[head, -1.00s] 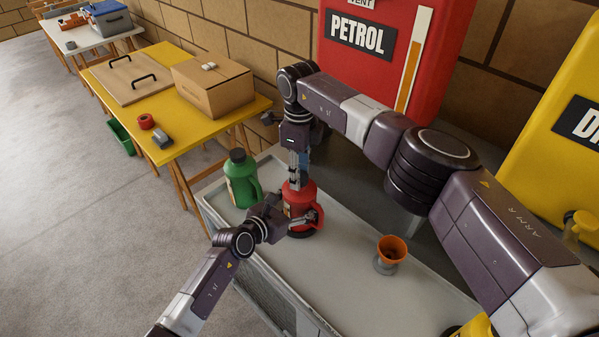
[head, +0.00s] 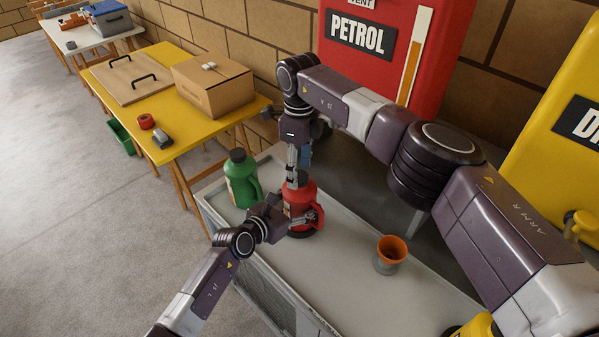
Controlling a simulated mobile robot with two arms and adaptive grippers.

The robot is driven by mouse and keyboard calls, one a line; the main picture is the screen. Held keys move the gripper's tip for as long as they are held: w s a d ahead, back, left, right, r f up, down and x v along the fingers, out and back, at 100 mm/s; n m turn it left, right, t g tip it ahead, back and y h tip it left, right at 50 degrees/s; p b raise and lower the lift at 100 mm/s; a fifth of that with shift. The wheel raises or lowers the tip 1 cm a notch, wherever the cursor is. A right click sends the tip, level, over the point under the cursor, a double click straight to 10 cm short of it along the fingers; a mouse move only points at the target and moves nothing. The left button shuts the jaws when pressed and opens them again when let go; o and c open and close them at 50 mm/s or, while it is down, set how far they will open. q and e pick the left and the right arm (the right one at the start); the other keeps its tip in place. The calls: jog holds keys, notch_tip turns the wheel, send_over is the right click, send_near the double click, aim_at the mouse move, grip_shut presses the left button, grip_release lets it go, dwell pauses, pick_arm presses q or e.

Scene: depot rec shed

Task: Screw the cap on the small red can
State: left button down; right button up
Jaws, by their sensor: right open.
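The small red can (head: 307,196) stands upright on the grey bench top. My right gripper (head: 297,183) points straight down at the top of the can and is open. The cap cannot be made out; the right gripper's fingers cover the can's mouth. My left gripper (head: 296,222) is at the can's lower front side, level with its body. Its fingers reach the can, but whether they are closed on it cannot be made out.
A green jug (head: 241,180) stands close left of the can. An orange funnel (head: 391,249) in a grey holder is to the right. The bench top (head: 345,285) is clear in front. The red petrol tank (head: 385,60) rises behind.

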pick_arm(q)
jog(key=shift+f, duration=0.1)
pick_arm(e)
notch_tip(320, 180, up, 10)
jog(key=shift+r, duration=0.2)
pick_arm(q)
jog(key=shift+c, duration=1.9)
grip_release()
jog(key=v, duration=1.2)
jog(key=shift+a+f, duration=0.1)
jog(key=shift+s, duration=0.1)
